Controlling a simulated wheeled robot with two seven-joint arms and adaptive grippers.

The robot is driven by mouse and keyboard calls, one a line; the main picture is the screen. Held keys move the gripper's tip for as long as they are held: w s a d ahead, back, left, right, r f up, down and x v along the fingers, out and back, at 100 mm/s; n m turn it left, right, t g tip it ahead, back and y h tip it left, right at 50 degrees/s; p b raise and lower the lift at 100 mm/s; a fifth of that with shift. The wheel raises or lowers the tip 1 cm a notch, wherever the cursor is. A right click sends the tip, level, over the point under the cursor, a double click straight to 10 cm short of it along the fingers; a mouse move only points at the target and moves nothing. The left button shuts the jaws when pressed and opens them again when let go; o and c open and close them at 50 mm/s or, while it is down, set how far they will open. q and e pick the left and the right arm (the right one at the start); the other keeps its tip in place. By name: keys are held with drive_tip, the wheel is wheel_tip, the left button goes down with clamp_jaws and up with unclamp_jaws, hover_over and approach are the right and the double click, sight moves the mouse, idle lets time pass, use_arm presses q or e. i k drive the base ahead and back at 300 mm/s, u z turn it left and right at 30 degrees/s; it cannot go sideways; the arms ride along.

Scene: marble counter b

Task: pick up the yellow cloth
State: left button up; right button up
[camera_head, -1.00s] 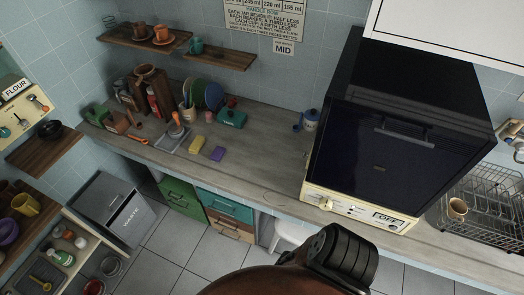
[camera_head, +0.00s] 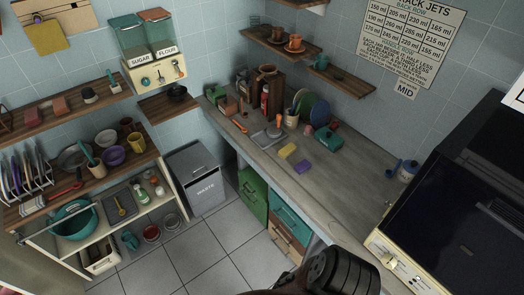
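A flat yellow piece (camera_head: 48,37) hangs on the tiled wall at the upper left, below a tan board. It looks like the yellow cloth, though the view is too small to be sure of its material. Neither of my grippers shows in the head view. Only a brown and black part of my own body shows at the bottom edge.
The grey counter (camera_head: 340,190) runs along the right wall, with an oven-like appliance (camera_head: 450,215) at its right. A waste bin (camera_head: 195,178) stands in the corner. Shelves at left hold crockery and a teal bowl (camera_head: 73,222). The tiled floor (camera_head: 215,250) before them is clear.

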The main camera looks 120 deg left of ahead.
sight(284, 152)
drive_tip(key=u, duration=2.1)
